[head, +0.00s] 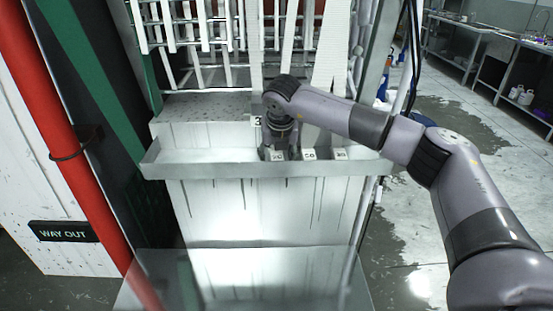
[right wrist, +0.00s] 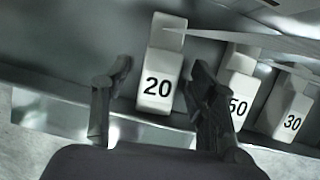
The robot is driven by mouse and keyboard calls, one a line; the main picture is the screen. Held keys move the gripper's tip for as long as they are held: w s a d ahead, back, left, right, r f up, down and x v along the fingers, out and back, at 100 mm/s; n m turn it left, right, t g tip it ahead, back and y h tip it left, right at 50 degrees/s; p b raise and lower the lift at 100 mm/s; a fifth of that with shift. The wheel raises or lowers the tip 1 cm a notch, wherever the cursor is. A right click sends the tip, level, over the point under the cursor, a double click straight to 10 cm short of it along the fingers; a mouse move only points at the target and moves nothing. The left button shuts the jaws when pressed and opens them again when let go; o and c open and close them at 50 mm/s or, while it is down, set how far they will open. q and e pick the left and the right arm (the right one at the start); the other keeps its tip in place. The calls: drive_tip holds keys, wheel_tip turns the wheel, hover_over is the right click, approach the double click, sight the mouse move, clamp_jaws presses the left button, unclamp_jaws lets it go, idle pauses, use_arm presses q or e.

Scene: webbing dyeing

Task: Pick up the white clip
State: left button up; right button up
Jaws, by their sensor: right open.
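My right gripper (head: 279,148) is over the metal trough, pointing down, with its fingers open. In the right wrist view its fingers (right wrist: 155,98) stand on either side of a white clip marked 20 (right wrist: 157,82), with a gap on each side at least in part. My left gripper is out of view.
The trough (head: 220,172) has a raised front lip. White webbing straps (head: 328,60) hang from the rack (head: 190,40) above it. A white label starting with 3 (head: 257,121) is partly hidden by my arm. A red pipe (head: 60,130) stands at the left.

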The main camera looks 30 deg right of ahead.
drive_tip(key=shift+c, duration=0.5)
drive_tip(key=c, duration=1.2)
drive_tip(key=shift+o, duration=0.2)
drive_tip(key=shift+r, duration=0.15)
